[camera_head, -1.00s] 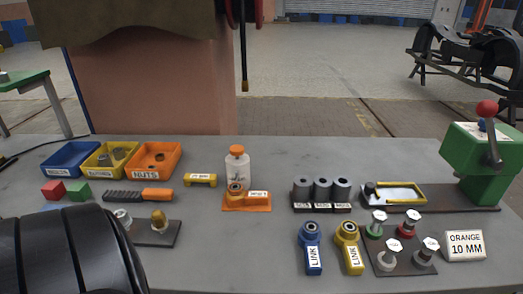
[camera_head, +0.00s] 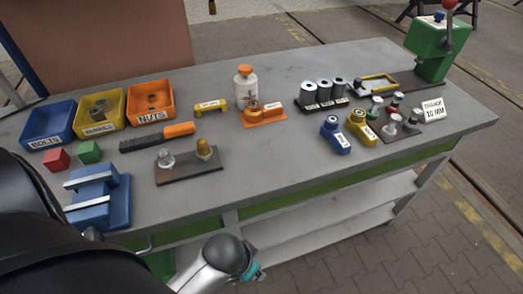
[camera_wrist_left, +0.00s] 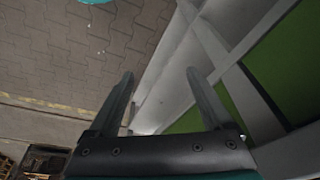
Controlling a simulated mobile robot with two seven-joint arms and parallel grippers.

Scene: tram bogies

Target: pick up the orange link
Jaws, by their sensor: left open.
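The orange link (camera_head: 253,108) lies on an orange base (camera_head: 265,119) near the middle of the bench, in front of a white bottle with an orange cap (camera_head: 244,88). The blue link (camera_head: 334,134) and yellow link (camera_head: 361,126) lie to its right. In the left wrist view my left gripper (camera_wrist_left: 160,88) is open and empty. It points down past the bench's side, over paving, well away from the link. In the head view my arm shows at lower left, but the fingers cannot be made out. My right gripper is not in view.
Blue, yellow and orange bins (camera_head: 151,101) stand at the back left of the bench. An orange-handled file (camera_head: 157,136), a dark plate (camera_head: 188,169) and a blue fixture (camera_head: 101,198) lie nearer. Three grey rollers (camera_head: 324,92) and a green press (camera_head: 431,48) stand right.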

